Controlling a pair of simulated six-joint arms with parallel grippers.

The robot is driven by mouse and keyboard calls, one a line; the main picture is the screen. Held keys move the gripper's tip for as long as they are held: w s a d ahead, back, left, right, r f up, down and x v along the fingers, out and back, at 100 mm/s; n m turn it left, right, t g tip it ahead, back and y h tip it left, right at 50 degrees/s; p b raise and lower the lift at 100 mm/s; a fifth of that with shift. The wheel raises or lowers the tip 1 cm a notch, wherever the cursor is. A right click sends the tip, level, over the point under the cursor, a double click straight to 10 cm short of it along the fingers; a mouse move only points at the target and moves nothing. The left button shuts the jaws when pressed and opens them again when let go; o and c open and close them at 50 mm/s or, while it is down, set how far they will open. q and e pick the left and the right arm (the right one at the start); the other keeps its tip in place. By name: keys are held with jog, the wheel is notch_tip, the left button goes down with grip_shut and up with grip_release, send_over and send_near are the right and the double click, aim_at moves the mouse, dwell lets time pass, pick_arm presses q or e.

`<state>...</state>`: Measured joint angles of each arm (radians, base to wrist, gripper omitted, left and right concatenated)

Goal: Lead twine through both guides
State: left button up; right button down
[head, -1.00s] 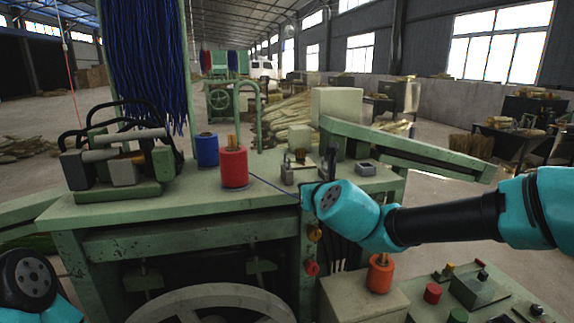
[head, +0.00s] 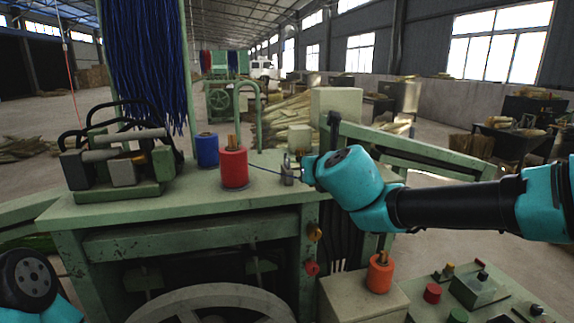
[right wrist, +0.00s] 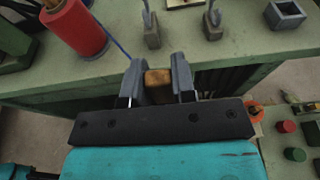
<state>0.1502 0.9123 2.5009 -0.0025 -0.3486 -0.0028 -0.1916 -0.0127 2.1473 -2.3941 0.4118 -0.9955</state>
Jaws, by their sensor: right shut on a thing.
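A red spool (head: 234,166) stands on the green bench, and dark blue twine (head: 268,169) runs taut from it to my right gripper. In the right wrist view the twine (right wrist: 115,42) reaches the left finger. My right gripper (right wrist: 159,76) is shut on a tan block (right wrist: 158,77) at the twine's end, just off the bench's front edge in that view. Two guides with small grey bases and upright prongs, the left guide (right wrist: 151,32) and the right guide (right wrist: 212,26), stand beyond the fingers. In the head view my right wrist partly hides them. My left gripper is not in view.
A blue spool (head: 206,150) stands behind the red one. A small square grey box (right wrist: 285,14) is right of the guides. A clamp-like device (head: 118,160) fills the bench's left side. An orange spool (head: 380,273) and control buttons sit lower right.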

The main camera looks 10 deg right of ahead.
jog(key=shift+r, duration=2.65)
jog(key=w+d, duration=0.4)
jog(key=w, duration=0.6)
jog(key=shift+w, duration=0.25)
jog(key=shift+f, duration=0.1)
notch_tip(320, 180, down, 2)
jog(key=shift+f, duration=0.1)
dwell(0.7)
jog(key=shift+d, duration=0.15)
